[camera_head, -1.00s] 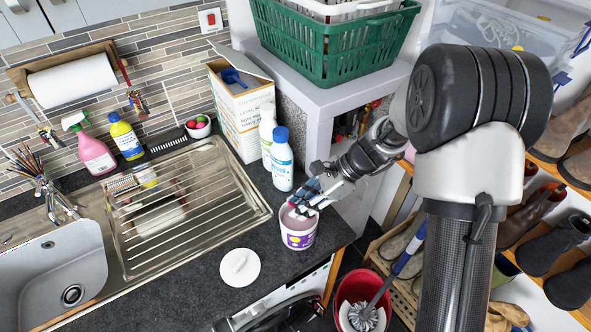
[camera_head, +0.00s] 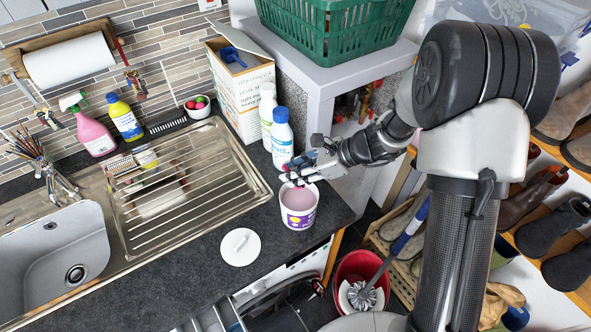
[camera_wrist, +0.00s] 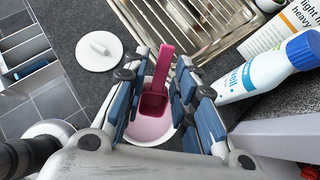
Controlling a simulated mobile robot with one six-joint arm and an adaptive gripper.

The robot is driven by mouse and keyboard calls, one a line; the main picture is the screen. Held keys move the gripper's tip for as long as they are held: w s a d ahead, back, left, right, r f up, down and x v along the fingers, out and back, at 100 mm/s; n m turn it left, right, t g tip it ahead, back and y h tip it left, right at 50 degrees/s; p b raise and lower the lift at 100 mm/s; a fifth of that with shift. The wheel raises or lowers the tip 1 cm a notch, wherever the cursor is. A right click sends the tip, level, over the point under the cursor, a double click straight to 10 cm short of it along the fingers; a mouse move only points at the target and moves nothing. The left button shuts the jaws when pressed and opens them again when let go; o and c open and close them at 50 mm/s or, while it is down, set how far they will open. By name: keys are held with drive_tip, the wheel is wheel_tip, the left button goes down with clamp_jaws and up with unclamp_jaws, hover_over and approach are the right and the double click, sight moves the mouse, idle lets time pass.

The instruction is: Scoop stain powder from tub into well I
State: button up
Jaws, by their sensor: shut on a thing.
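The white tub (camera_head: 298,212) with a purple label stands open on the dark worktop, with pale pink powder inside. In the wrist view the tub (camera_wrist: 170,140) lies beyond my fingers. My gripper (camera_head: 301,175) is just above the tub's far rim. In the wrist view my gripper (camera_wrist: 162,70) is shut on a dark pink scoop (camera_wrist: 154,103), its bowl over the tub's opening. I cannot tell whether the scoop holds powder. The tub's white lid (camera_head: 240,247) lies flat beside it. I cannot make out well I.
White bottles, one blue-capped (camera_head: 282,138), stand close behind my gripper. A cardboard box (camera_head: 243,100) is behind them. The draining board (camera_head: 190,195) and sink (camera_head: 75,250) lie left. A red bucket (camera_head: 358,268) with a brush is below right.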

drive_tip(key=shift+f+b, duration=2.45)
drive_tip(key=shift+f, duration=0.95)
drive_tip(key=shift+s+d, duration=0.15)
drive_tip(key=shift+d, duration=0.95)
drive_tip(key=shift+d+r+p, duration=0.15)
drive_tip(key=shift+r+p, duration=0.05)
drive_tip(key=shift+p, duration=0.15)
wheel_tip(320, 180, up, 5)
drive_tip(key=p, duration=0.4)
drive_tip(key=shift+s+f, duration=0.1)
drive_tip(key=shift+f, duration=0.05)
drive_tip(key=a+h+p, duration=0.1)
drive_tip(key=p, duration=0.1)
drive_tip(key=shift+r+g+p, duration=0.3)
drive_tip(key=shift+r+p, duration=0.1)
drive_tip(key=r+h+p, duration=0.1)
drive_tip(key=p, duration=0.2)
drive_tip(key=a+h+p, duration=0.1)
drive_tip(key=p, duration=0.3)
drive_tip(key=shift+w+r+h+p, duration=0.2)
drive_tip(key=shift+r+h+p, duration=0.1)
drive_tip(key=shift+r+h, duration=0.1)
drive_tip(key=a+r+h+p, duration=0.1)
drive_tip(key=h+p, duration=0.1)
drive_tip(key=p, duration=0.9)
drive_tip(key=shift+w+a+r+g+p, duration=0.1)
drive_tip(key=shift+r+g+p, duration=0.2)
drive_tip(key=shift+r+g, duration=0.1)
